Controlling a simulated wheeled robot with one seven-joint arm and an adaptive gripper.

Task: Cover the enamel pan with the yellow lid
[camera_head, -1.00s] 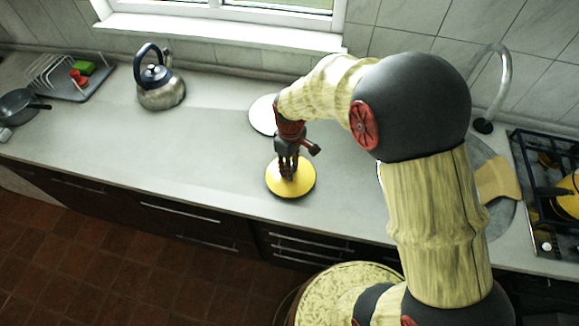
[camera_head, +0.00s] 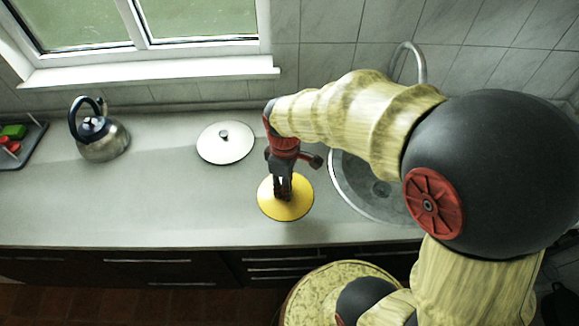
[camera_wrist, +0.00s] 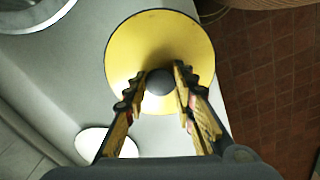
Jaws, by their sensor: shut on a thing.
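The yellow lid (camera_head: 303,201) is a round disc with a dark rim and a dark knob. My gripper (camera_head: 283,196) is above its middle and shut on the knob. In the wrist view, the fingers of my gripper (camera_wrist: 160,80) close around the knob from both sides, and the yellow lid (camera_wrist: 135,45) fills the upper middle. The lid looks level over the counter near its front edge; I cannot tell whether it touches the surface. The enamel pan is not visible in the current views.
A white lid (camera_head: 213,148) with a dark knob lies on the counter (camera_head: 170,205) behind and left. A kettle (camera_head: 104,146) and a dish rack (camera_head: 30,146) stand farther left. The round sink (camera_head: 352,188) with its tap (camera_head: 418,62) is to the right, partly behind my arm.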

